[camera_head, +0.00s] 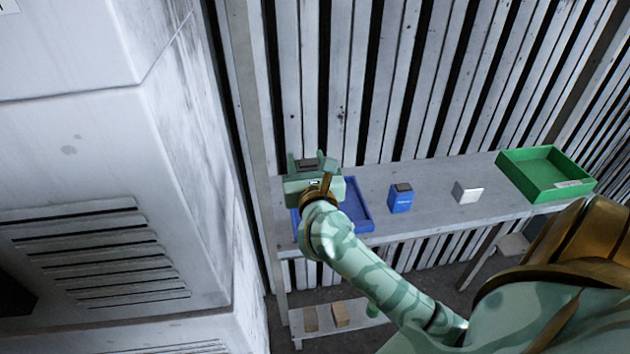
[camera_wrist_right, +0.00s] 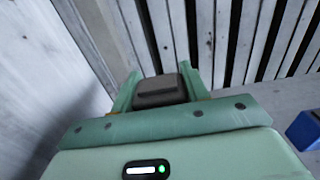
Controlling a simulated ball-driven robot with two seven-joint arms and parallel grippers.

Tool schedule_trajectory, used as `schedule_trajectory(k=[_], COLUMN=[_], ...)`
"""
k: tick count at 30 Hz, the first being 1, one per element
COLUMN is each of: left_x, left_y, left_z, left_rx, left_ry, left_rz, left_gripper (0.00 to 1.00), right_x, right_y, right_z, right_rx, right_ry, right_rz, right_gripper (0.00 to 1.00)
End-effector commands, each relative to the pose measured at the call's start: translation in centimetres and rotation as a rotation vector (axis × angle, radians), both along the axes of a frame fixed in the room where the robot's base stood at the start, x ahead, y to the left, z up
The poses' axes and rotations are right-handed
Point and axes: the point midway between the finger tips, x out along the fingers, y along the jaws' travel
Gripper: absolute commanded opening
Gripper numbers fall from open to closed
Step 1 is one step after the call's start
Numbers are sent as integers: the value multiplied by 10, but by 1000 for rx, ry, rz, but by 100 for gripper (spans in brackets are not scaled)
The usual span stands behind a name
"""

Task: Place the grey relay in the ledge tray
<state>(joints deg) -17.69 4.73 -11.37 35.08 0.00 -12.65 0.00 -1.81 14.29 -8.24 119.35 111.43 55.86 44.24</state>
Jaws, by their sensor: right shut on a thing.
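The grey relay (camera_head: 307,164) is a dark grey block between the fingers of my right gripper (camera_head: 313,166). The wrist view shows the relay (camera_wrist_right: 158,91) gripped between two green fingers. In the head view the gripper overlaps the left part of a shallow blue tray (camera_head: 358,208) on the bench and hides much of it. I cannot tell how high the relay is above the tray. A green tray (camera_head: 545,170) with a pale label stands at the bench's right end. My left gripper is not in view.
A blue box with a dark top (camera_head: 401,198) and a pale grey box (camera_head: 467,192) stand on the bench (camera_head: 432,211) between the trays. A slatted wall (camera_head: 400,80) rises behind. A large white housing (camera_head: 130,170) is at left. Brown blocks (camera_head: 340,314) lie on a low shelf.

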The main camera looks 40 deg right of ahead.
Motion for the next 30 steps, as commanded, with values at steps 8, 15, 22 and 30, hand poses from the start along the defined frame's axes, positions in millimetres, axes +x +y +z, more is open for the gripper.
schedule_trajectory(k=[8, 15, 22, 30], left_x=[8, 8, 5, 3], left_y=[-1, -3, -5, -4], left_z=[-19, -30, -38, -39], left_rx=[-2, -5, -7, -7], left_ry=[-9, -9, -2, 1], left_rz=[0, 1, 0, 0], left_gripper=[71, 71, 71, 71], right_x=[18, 25, 24, 24], right_y=[-28, -40, -39, -39], right_z=[-45, -69, -89, -90], right_rx=[-3, 0, 0, 0], right_ry=[1, 4, 0, 0], right_rz=[1, 1, 3, 2], right_gripper=[20, 20, 20, 20])
